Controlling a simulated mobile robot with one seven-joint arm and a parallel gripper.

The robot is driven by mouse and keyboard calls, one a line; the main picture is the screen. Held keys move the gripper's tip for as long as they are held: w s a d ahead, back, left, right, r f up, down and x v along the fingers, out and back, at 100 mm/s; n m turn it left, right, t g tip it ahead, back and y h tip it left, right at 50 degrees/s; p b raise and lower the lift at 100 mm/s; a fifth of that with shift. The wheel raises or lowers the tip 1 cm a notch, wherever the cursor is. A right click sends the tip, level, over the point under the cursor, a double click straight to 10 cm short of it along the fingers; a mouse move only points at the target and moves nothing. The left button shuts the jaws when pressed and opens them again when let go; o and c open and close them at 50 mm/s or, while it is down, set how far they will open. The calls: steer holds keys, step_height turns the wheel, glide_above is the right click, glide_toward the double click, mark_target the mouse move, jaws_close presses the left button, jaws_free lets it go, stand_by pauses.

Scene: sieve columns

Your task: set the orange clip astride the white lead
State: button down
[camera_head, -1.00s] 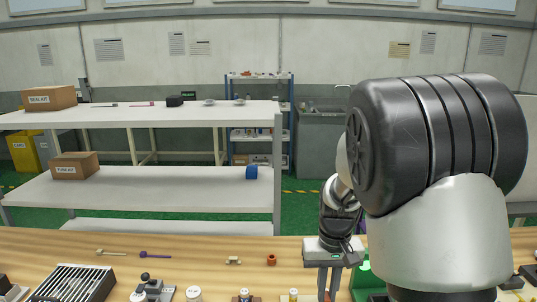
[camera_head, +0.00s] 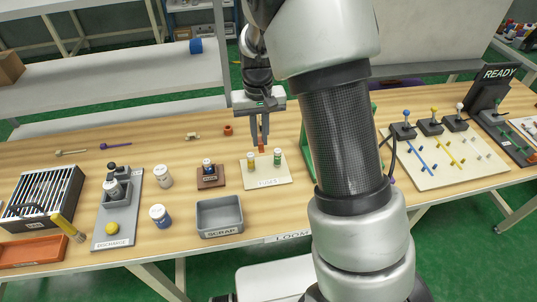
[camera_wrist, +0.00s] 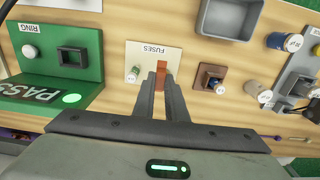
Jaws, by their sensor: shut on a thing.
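My gripper (camera_head: 261,138) is shut on a small orange clip (camera_head: 262,147), held upright between the fingertips above the fuses plate. In the wrist view the clip (camera_wrist: 161,70) shows between the fingers, in front of the fuses plate. The white lead (camera_head: 480,146) runs at an angle on a cream board (camera_head: 440,178) at the right, near a black block with a white knob (camera_head: 459,107). A blue lead (camera_head: 418,152) and a yellow lead (camera_head: 450,153) lie left of it. My gripper is well to the left of this board.
The fuses plate (camera_head: 265,182) holds upright fuses under my gripper. A grey scrap bin (camera_head: 220,216) stands in front. My arm crosses the view between gripper and lead board. A green fixture (camera_wrist: 60,70) stands beside the fuses plate. A READY sign (camera_head: 497,73) stands behind the leads.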

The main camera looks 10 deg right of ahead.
steer(key=w+a+f+b, duration=0.7)
steer(key=a, duration=0.2)
steer(key=b, duration=0.1)
glide_above(231, 168)
step_height(231, 168, down, 5)
steer(key=shift+f, duration=0.1)
steer(key=shift+w+f+b, duration=0.1)
steer(key=shift+f+b, duration=0.2)
steer(key=shift+f, duration=1.9)
steer(key=shift+f, duration=0.1)
steer(key=c, duration=2.1)
jaws_free()
